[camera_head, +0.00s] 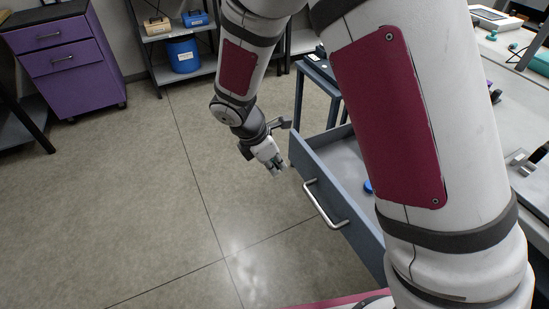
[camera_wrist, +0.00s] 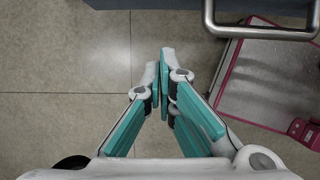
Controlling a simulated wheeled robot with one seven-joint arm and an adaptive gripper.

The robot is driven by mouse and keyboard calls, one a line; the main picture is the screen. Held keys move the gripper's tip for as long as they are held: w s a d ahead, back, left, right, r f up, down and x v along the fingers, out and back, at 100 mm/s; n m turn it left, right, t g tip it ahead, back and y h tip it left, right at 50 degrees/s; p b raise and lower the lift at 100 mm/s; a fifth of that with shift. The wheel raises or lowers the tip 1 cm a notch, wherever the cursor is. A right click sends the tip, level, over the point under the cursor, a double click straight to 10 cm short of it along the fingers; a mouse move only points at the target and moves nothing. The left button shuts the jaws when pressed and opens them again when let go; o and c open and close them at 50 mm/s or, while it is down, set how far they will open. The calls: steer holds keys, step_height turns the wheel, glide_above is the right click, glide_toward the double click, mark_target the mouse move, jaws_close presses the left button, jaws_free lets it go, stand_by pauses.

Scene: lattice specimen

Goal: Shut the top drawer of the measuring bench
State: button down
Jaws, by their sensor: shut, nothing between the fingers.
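The top drawer (camera_head: 330,180) of the measuring bench stands pulled out in the head view, its blue-grey front facing left. A silver bar handle (camera_head: 325,205) is on that front. A blue round thing (camera_head: 368,187) lies inside; my arm hides much of the drawer and bench. My gripper (camera_head: 281,168) is in front of the drawer's far end, beyond the handle, and its fingers are shut and empty. In the wrist view the teal-padded fingers (camera_wrist: 165,52) point towards the drawer front (camera_wrist: 262,33), with the handle (camera_wrist: 262,30) at upper right, apart from the fingers.
A purple drawer cabinet (camera_head: 62,55) stands at the back left. A shelf with a blue tub (camera_head: 183,55) is at the back. The bench top (camera_head: 500,110) at right holds several small items. The floor (camera_head: 130,190) left of the drawer is clear.

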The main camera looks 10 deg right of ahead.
steer(key=w+d+f, duration=0.2)
steer(key=d+f, duration=0.3)
steer(key=shift+d, duration=0.4)
steer(key=shift+d, duration=0.1)
steer(key=w+d, duration=0.3)
steer(key=d, duration=0.7)
steer(key=w+d, duration=0.3)
steer(key=d, duration=0.7)
steer(key=w+d, duration=0.3)
steer(key=d, duration=0.7)
steer(key=shift+w, duration=0.3)
steer(key=shift+a, duration=0.1)
